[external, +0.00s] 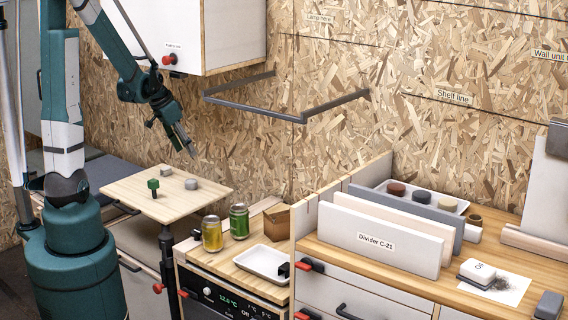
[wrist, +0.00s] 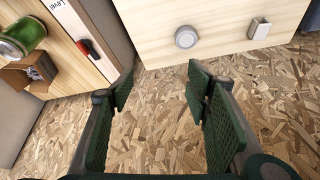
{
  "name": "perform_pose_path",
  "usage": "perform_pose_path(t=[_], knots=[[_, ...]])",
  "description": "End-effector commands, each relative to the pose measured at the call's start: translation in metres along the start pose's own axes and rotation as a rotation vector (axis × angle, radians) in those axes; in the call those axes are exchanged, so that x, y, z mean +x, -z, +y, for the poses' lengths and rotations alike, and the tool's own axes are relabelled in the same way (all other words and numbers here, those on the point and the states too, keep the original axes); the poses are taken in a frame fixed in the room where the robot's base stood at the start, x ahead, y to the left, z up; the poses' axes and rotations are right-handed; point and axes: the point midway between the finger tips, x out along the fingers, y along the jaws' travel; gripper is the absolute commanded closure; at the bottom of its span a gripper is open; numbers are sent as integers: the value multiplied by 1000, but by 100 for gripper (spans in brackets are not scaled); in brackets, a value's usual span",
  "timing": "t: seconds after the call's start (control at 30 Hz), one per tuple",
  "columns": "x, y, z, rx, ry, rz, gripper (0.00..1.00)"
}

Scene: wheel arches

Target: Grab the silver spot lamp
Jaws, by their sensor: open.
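A round silver-grey puck-like piece, which looks like the spot lamp (external: 191,184), sits on the small wooden table (external: 135,187). In the wrist view the same round lamp (wrist: 186,38) shows near the board's edge, beyond the fingertips. A smaller grey block (external: 166,170) sits behind it; it also shows in the wrist view (wrist: 260,28). A green knob-like piece (external: 153,186) stands on the same table. My gripper (external: 188,146) is open and empty, above the table and apart from the lamp. In the wrist view the fingers (wrist: 160,84) frame bare chipboard.
A white wall unit (external: 212,35) hangs above, close to my arm. A dark metal rail (external: 290,110) juts from the chipboard wall, right of my gripper.

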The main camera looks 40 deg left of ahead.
Motion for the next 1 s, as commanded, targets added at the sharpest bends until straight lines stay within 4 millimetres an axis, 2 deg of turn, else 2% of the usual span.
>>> perform_pose_path(t=[0.2,0.53,0.7,1.0], knots=[[31,-7,-26,27,-21,-5,52],[74,-24,-59,70,-53,-7,52],[87,-30,-67,84,-63,-7,52],[90,-32,-70,90,-66,-6,52]])
